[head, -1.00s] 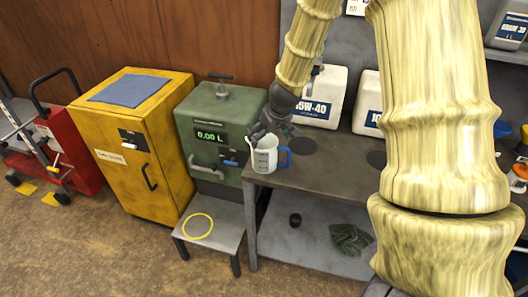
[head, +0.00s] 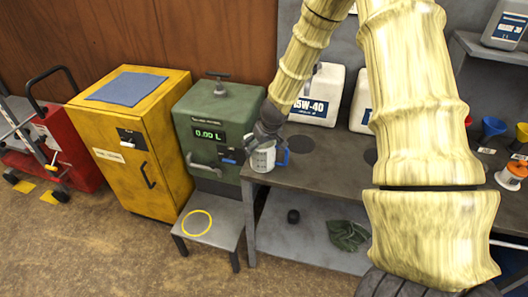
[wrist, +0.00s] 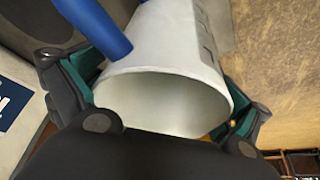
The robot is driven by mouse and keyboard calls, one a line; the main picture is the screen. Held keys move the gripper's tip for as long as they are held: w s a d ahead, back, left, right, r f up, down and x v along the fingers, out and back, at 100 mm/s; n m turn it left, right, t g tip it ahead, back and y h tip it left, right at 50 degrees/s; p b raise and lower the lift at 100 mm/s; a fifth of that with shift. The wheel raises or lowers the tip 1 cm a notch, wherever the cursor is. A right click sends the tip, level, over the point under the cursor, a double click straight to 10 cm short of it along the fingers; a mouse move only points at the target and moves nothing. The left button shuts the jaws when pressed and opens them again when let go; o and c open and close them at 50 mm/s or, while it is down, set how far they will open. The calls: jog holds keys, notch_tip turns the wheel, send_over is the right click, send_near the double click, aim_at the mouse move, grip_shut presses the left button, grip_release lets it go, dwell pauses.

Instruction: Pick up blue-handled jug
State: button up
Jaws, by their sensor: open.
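The blue-handled jug (head: 263,158) is white with dark markings and stands upright near the left front corner of the grey workbench (head: 330,172). Its blue handle (head: 283,157) points right in the head view. My gripper (head: 268,135) is at the jug from above. In the wrist view the jug (wrist: 170,75) lies between my gripper's two open fingers (wrist: 165,105), with its open rim facing the camera. The blue handle (wrist: 95,22) shows at the upper left, beside the left finger. I cannot tell whether the finger pads touch the jug.
A green dispenser (head: 215,130) reading 0.00 L stands left of the bench, with a low stand (head: 207,222) marked by a yellow ring before it. A yellow cabinet (head: 125,150) is farther left. White 15W-40 containers (head: 318,95) stand behind the jug. A dark cloth (head: 347,235) lies on the lower shelf.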

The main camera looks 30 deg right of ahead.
jog(key=shift+w+f, duration=0.15)
jog(key=c, duration=0.9)
jog(key=shift+c, duration=0.2)
